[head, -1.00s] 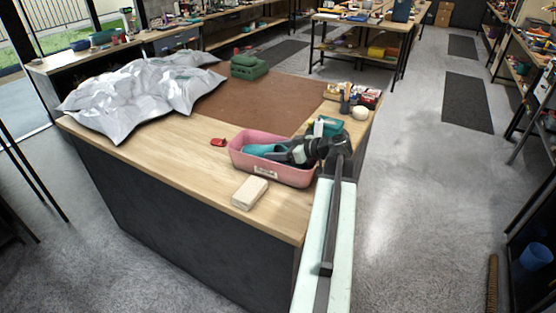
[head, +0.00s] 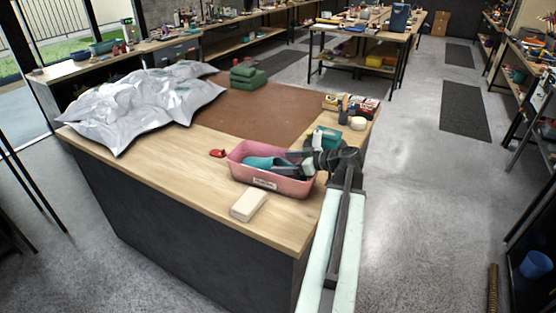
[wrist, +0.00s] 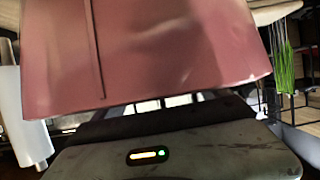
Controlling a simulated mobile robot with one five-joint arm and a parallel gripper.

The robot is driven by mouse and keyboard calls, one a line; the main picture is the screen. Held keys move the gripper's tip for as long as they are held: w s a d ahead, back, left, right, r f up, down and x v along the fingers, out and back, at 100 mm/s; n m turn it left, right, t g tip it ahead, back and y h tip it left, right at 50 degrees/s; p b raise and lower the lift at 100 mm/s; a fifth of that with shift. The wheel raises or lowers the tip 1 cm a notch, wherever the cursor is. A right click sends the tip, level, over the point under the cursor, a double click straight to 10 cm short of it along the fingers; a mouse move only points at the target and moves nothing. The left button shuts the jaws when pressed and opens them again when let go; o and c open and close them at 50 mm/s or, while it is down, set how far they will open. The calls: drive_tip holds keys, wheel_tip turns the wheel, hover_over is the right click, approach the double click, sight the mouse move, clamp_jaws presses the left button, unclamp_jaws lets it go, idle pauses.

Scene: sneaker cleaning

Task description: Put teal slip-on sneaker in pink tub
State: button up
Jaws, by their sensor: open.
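The pink tub (head: 292,186) stands on the wooden worktop near its right front edge. The teal slip-on sneaker (head: 262,162) lies inside the tub, toward its left half, partly hidden by the tub wall and my gripper. My gripper (head: 291,160) reaches over the tub from the right, with its open fingers low over the tub, close to the sneaker. Whether a finger still touches the sneaker cannot be told. In the wrist view a large dull-pink surface (wrist: 150,55), apparently the tub wall, fills the upper part and hides the sneaker.
A beige block (head: 249,205) lies in front of the tub, and a small red item (head: 218,153) to its left. A teal box (head: 328,138) and small supplies stand behind it. A crumpled silver sheet (head: 140,100) covers the left; the brown mat (head: 260,108) is mostly clear.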

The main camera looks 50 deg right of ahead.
drive_tip(key=p+v, duration=0.2)
drive_tip(key=v, duration=0.6)
drive_tip(key=shift+r, duration=0.1)
